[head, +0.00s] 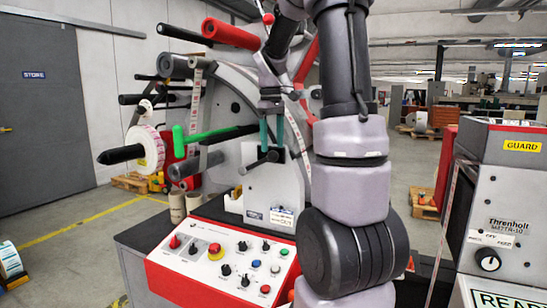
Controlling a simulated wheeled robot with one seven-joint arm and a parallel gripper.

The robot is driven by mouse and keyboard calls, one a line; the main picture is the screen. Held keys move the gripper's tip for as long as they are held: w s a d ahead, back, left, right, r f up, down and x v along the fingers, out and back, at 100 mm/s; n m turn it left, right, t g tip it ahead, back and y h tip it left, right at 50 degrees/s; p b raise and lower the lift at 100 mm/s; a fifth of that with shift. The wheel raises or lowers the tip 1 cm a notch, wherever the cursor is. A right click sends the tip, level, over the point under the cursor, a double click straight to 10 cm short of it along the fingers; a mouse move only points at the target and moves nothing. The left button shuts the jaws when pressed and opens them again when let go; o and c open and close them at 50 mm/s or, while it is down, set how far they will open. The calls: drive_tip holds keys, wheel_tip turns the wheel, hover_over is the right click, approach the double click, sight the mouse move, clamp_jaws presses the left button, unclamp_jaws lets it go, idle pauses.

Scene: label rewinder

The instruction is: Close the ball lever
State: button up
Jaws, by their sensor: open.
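A black lever (259,161) with a small round ball end at its left sits on the upright pale grey plate of the rewinder. The lever slants down to the left, toward the ball. My gripper (271,146) points down just above the lever's right end, with its two teal fingers apart. The fingers overlap the lever's upper right part in the picture. I cannot tell whether they touch it or stand in front of it.
A red-edged control panel (228,258) with knobs and buttons lies below. Red, green and black rollers and a label roll (146,149) crowd the left. A grey GUARD-labelled machine (508,205) stands at the right. My arm hides much of the rewinder's right side.

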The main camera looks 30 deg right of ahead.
sight(273, 155)
wheel_tip(273, 155, down, 5)
drive_tip(key=shift+d, duration=0.1)
idle(0.3)
clamp_jaws()
drive_tip(key=shift+w, duration=0.1)
idle(1.2)
